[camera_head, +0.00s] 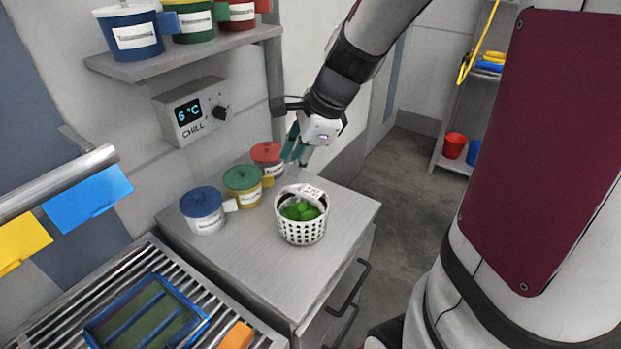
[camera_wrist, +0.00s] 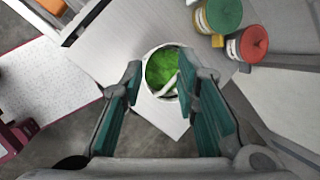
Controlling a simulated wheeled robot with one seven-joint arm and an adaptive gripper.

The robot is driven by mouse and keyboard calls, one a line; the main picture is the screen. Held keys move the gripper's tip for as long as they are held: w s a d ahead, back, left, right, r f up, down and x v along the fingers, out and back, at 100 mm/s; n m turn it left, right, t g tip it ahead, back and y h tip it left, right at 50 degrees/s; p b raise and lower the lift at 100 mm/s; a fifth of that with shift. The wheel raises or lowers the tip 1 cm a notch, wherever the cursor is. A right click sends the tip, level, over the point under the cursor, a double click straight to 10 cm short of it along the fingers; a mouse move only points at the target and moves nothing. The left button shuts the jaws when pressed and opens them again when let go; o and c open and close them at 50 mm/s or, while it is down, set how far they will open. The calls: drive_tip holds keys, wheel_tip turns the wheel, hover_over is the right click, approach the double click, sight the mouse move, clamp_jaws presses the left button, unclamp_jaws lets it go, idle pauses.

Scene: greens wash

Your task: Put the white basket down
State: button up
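The white basket (camera_head: 302,234), with holes in its wall, stands upright on the grey counter top (camera_head: 255,262). Green leaves (camera_head: 299,211) lie inside it, and a pale handle with a label arches over its rim. My gripper (camera_head: 298,147) is above and behind the basket in the head view, apart from it. In the wrist view my gripper (camera_wrist: 160,78) has its two teal-padded fingers spread wide with nothing held. The leaves (camera_wrist: 162,68) and the round white rim show beyond and between the fingertips.
Blue (camera_head: 203,209), green (camera_head: 242,185) and red (camera_head: 267,160) lidded pots line the counter's wall side, left of the basket. A slatted rack with a blue-framed tray (camera_head: 148,312) is at lower left. The counter's front right is clear.

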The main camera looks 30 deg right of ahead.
drive_tip(key=s+a+r+n+h, duration=0.1)
drive_tip(key=s+a+r+n, duration=0.2)
drive_tip(key=s+n, duration=0.5)
drive_tip(key=s+a+r+n+t+h, duration=0.1)
drive_tip(key=s+a+r+n, duration=0.3)
drive_tip(key=s+n, duration=0.5)
wheel_tip(320, 180, up, 2)
drive_tip(key=n, duration=0.5)
drive_tip(key=shift+a+r, duration=0.2)
drive_tip(key=shift+a, duration=0.1)
